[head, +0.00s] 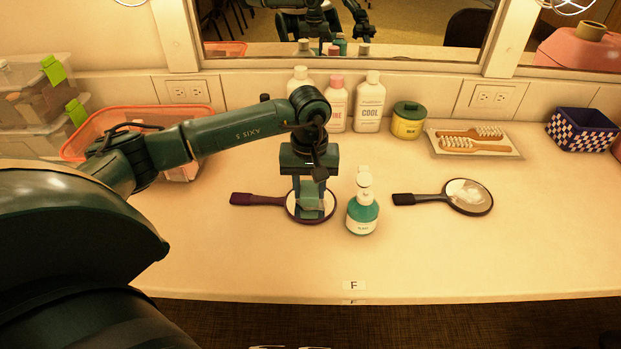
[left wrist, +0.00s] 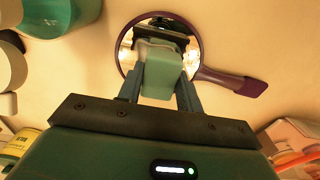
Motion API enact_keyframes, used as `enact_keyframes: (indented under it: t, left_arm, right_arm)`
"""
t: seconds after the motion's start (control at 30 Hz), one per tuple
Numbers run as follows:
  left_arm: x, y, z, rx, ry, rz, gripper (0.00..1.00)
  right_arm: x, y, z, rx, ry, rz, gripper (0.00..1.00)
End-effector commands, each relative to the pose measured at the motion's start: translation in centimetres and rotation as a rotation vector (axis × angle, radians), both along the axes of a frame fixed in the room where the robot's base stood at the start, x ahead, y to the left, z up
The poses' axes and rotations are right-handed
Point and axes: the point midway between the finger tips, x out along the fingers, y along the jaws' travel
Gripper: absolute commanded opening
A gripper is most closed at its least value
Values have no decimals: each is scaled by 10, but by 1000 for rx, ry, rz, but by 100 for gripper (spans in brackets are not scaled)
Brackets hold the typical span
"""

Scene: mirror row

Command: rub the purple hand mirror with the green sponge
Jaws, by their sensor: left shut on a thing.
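The purple hand mirror (head: 258,200) lies flat on the counter, its handle to the left and its round glass to the right. It also shows in the left wrist view (left wrist: 238,83). My left gripper (head: 312,200) points down over the glass and is shut on the green sponge (head: 311,203). The sponge (left wrist: 161,72) is between the fingers in the left wrist view and covers part of the glass. It looks to be at the glass, but I cannot tell for sure whether it touches. My right gripper is not in view.
A teal pump bottle (head: 362,212) stands close to the right of the mirror. A dark hand mirror (head: 470,197) lies further right. Bottles (head: 369,100), a green-lidded jar (head: 408,121) and a brush tray (head: 500,152) stand behind. An orange bin (head: 88,128) is left. The front counter is clear.

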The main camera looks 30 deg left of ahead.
Motion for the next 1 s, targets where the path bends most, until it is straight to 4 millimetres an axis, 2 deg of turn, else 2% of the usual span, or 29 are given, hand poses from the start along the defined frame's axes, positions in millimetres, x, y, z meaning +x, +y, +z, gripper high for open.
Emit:
enact_keyframes:
  t: [0.27, 0.63, 0.87, 1.0]
  left_arm:
    - [-10, -4, 1, -1, -1, -1, 17]
    - [-36, -16, -2, 0, 0, -1, 17]
    - [-37, -17, -3, 0, -1, 1, 17]
    - [-30, -14, -4, 0, -2, 2, 17]
  right_arm:
    - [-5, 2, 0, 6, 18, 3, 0]
    - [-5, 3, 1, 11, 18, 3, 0]
    - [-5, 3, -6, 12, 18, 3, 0]
    - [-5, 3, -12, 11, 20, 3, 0]
